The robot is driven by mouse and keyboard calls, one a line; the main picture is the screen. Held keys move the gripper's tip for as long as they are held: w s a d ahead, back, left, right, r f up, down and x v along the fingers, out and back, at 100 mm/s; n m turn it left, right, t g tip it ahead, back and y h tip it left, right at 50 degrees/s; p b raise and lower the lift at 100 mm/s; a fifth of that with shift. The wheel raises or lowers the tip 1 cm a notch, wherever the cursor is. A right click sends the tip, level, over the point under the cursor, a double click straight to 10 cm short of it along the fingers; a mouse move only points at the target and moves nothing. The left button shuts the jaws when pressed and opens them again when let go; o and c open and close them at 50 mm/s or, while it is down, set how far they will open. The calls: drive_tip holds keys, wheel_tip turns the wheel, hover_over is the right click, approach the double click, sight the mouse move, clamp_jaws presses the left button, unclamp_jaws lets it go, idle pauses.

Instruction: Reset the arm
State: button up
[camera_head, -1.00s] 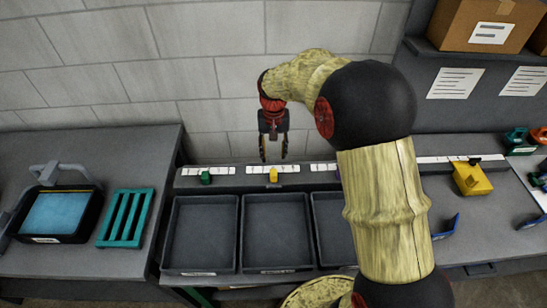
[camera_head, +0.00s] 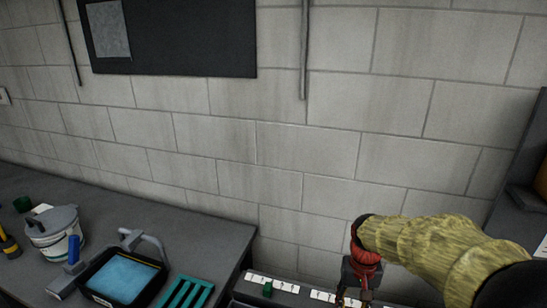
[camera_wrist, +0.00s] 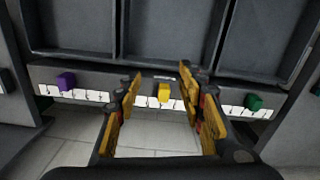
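My gripper (camera_wrist: 159,80) is open in the wrist view, with its two yellow-and-black fingers apart and nothing held between them. Past the fingertips, a small yellow block (camera_wrist: 163,92) sits on a ledge with white marked strips. A purple block (camera_wrist: 66,81) is to its left and a green block (camera_wrist: 254,103) to its right on the same ledge. In the head view my gripper (camera_head: 356,285) hangs at the lower right, its fingertips hidden by the bottom edge. The green block (camera_head: 267,289) shows to its left there.
Dark grey bins (camera_wrist: 165,30) line up along the ledge. On the left bench in the head view are a black tray with a blue pad (camera_head: 125,280), a green slatted rack (camera_head: 186,292) and a white bucket (camera_head: 54,236). A block wall (camera_head: 240,150) stands behind.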

drive_tip(key=s+a+r+n+t, duration=0.1)
drive_tip(key=s+r+t, duration=0.4)
drive_tip(key=s+r, duration=1)
drive_tip(key=s+a+b, duration=0.1)
drive_tip(key=s, duration=0.2)
drive_tip(key=shift+s+a+n+t, duration=0.2)
drive_tip(key=shift+a+n+t, duration=0.1)
drive_tip(key=shift+a+t, duration=0.1)
idle(1.6)
